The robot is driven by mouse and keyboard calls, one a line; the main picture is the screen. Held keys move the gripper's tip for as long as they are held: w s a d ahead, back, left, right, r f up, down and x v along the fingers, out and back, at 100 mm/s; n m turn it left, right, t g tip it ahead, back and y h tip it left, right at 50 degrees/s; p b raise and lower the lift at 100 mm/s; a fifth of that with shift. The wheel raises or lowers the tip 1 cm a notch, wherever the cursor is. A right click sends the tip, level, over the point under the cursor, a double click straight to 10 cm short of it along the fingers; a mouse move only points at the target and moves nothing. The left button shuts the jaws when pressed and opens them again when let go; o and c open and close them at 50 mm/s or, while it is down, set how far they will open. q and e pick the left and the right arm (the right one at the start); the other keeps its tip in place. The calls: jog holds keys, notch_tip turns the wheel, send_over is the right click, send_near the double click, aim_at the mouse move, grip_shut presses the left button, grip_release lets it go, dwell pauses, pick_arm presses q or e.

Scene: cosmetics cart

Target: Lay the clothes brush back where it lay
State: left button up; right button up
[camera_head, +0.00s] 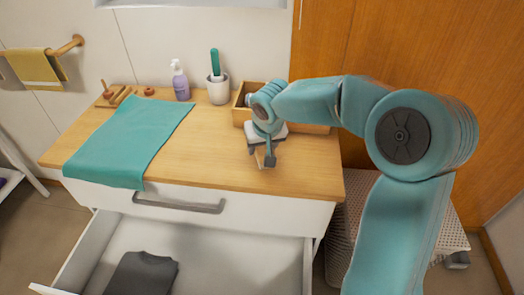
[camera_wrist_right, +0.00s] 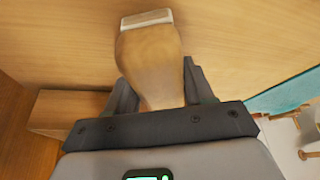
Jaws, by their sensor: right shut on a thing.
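My right gripper (camera_head: 263,158) is over the right part of the wooden cabinet top (camera_head: 215,150), in front of a wooden box. It is shut on the clothes brush (camera_wrist_right: 150,60), which has a wooden body and a pale strip at its far end in the right wrist view. In the head view the brush is mostly hidden by the gripper. I cannot tell whether the brush touches the top. My left gripper does not show.
The wooden box (camera_head: 239,112) stands just behind my gripper. A teal cloth (camera_head: 125,140) hangs over the front left edge. A purple bottle (camera_head: 181,84) and a white cup (camera_head: 218,92) stand at the back. The drawer (camera_head: 215,255) below is open, with a dark folded cloth (camera_head: 142,274) inside.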

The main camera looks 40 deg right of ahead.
jog(key=shift+w+f, duration=0.15)
jog(key=shift+f, duration=0.8)
jog(key=shift+r, duration=0.1)
jog(key=shift+f+b, duration=0.25)
jog(key=shift+b, duration=0.05)
jog(key=o, duration=0.9)
jog(key=shift+o, duration=0.2)
jog(key=shift+r, duration=0.1)
jog(key=shift+r, duration=0.1)
